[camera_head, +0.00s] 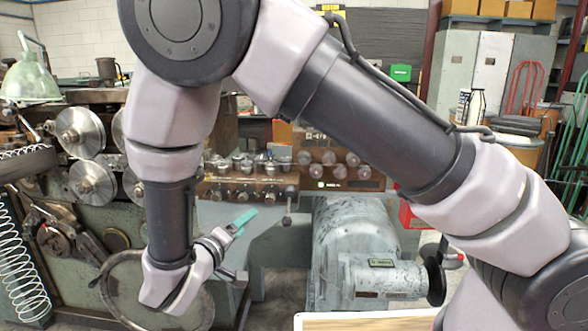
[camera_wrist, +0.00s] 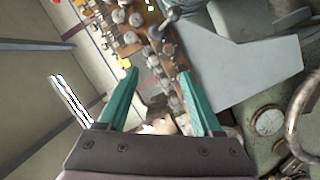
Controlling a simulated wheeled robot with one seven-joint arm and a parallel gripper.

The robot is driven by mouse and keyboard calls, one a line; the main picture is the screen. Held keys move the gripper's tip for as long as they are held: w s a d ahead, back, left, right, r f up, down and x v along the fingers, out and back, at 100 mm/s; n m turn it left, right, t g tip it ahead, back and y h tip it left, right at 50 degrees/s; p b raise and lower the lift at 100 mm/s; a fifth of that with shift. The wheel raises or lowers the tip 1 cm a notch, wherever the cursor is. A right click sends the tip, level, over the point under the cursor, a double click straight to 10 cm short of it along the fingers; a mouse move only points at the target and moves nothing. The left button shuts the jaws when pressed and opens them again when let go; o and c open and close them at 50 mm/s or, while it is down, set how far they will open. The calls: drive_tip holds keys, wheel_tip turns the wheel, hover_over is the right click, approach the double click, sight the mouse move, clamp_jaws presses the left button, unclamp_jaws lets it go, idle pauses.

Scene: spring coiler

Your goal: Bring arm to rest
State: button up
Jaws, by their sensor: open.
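My gripper (camera_head: 238,224) is in the middle left of the head view, with teal fingers pointing up and to the right. In the wrist view my gripper (camera_wrist: 162,95) shows two teal fingers spread apart with nothing between them. My arm arches across the head view from the lower right, over the top, and down to the wrist at the lower left. The gripper is in front of the coiler's control panel (camera_head: 335,165). It appears apart from the panel, though the exact distance is hard to tell.
The spring coiler's rollers (camera_head: 82,130) stand at the left, with a coiled spring (camera_head: 18,265) beside them. A grey motor (camera_head: 365,250) sits right of my gripper. A wooden board edge (camera_head: 370,321) shows at the bottom. A green lamp (camera_head: 30,78) hangs at the upper left.

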drive_tip(key=w+d+r+m+g+h, duration=0.15)
drive_tip(key=d+r+g, duration=0.25)
drive_tip(key=d, duration=0.4)
drive_tip(key=w+d+r+m+g, duration=0.2)
drive_tip(key=d+r+m+g, duration=0.15)
drive_tip(key=d, duration=0.35)
drive_tip(key=w+d+r+m+g+h, duration=0.15)
drive_tip(key=d+r+g, duration=0.25)
drive_tip(key=d, duration=0.4)
drive_tip(key=s+d+r+m+t+y, duration=0.1)
drive_tip(key=s+d+r+m+y, duration=0.1)
drive_tip(key=s+d+r+y, duration=0.3)
drive_tip(key=s+d+r+m+t+y, duration=0.2)
drive_tip(key=s+d+r+y, duration=0.3)
drive_tip(key=d+r, duration=0.3)
wheel_tip(320, 180, up, 3)
drive_tip(key=shift+s+d+r+m+y, duration=0.1)
drive_tip(key=shift+s+d+m+y, duration=0.25)
drive_tip(key=shift+m, duration=0.3)
